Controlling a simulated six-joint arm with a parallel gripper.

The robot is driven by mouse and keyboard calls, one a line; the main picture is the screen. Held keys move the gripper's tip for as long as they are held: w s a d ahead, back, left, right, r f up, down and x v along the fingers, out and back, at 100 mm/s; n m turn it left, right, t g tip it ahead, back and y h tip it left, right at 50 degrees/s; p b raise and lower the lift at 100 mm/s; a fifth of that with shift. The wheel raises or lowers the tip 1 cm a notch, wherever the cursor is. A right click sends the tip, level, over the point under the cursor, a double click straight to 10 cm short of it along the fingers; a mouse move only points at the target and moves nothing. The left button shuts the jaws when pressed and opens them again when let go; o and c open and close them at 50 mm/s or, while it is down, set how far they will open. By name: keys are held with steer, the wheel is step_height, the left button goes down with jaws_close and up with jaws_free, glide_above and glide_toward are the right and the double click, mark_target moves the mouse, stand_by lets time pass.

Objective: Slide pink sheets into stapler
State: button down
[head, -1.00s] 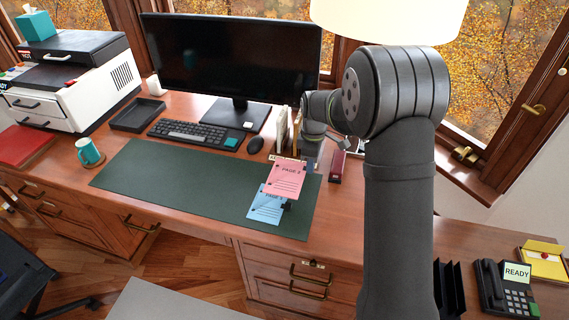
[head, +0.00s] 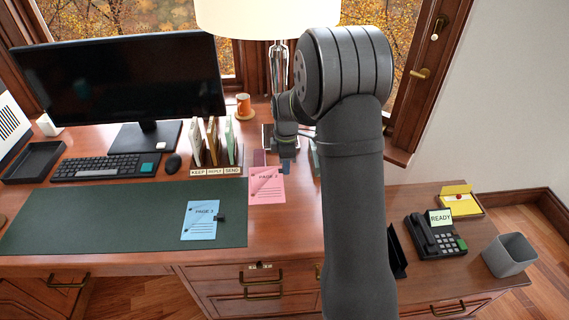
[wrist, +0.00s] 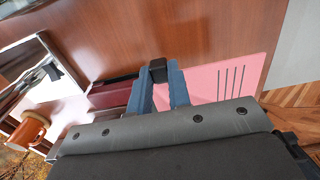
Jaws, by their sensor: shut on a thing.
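The pink sheets (head: 267,187), with a printed page label, lie flat-looking just right of the green mat in the head view. They also show behind my fingers in the wrist view (wrist: 225,85). My gripper (head: 287,163) is at their upper right edge, shut on them. In the wrist view a small black piece (wrist: 158,70) sits between its blue fingertips (wrist: 160,88); I cannot tell whether it is a clip. The dark red stapler (head: 259,158) stands just behind the sheets' far edge; it is left of my fingers in the wrist view (wrist: 110,95). Its mouth is hidden.
A blue sheet (head: 200,221) with a black clip (head: 220,217) lies on the green mat (head: 100,222). A file sorter (head: 215,172) stands left of the stapler. An orange mug (head: 244,105) and lamp (head: 281,85) are behind. A black tray (head: 397,250) is right.

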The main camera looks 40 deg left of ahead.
steer(key=shift+f, duration=2.4)
steer(key=shift+w+a+f, duration=0.15)
steer(key=shift+a+f, duration=0.05)
steer(key=shift+f, duration=0.6)
steer(key=shift+w+a+f, duration=0.15)
steer(key=shift+w+f, duration=0.05)
steer(key=shift+f, duration=0.55)
steer(key=shift+w+a+f, duration=0.15)
steer(key=shift+a+f, duration=0.05)
steer(key=shift+f, duration=0.6)
steer(key=shift+w+a, duration=2.1)
steer(key=c, duration=1.3)
jaws_free()
steer(key=shift+o, duration=0.2)
steer(key=shift+r, duration=0.1)
step_height(320, 180, up, 7)
